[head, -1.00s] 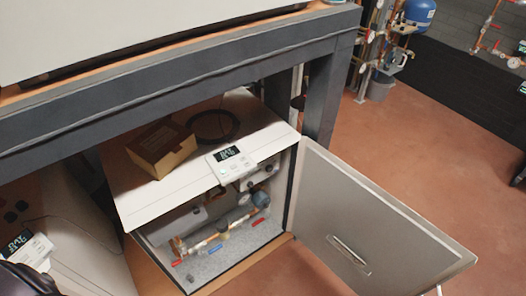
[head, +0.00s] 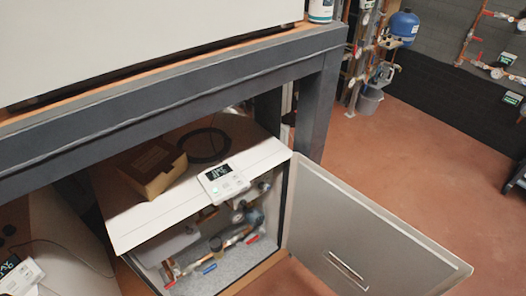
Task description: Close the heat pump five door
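The heat pump (head: 128,222) is a white box under a dark table frame, with a display panel (head: 223,181) on its top front edge. Its grey door (head: 352,225) stands wide open, swung out to the right on the hinge side, with a bar handle (head: 346,270) near its lower edge. Pipes and valves (head: 215,248) with red and blue levers show inside the open cabinet. Neither of my grippers is in view. I cannot read a number on the unit.
A cardboard box (head: 152,172) and a dark ring (head: 204,145) lie on top of the unit. The table's dark leg (head: 316,110) stands just behind the door hinge. Another white unit (head: 55,245) is at the lower left. Open brown floor (head: 410,150) lies to the right.

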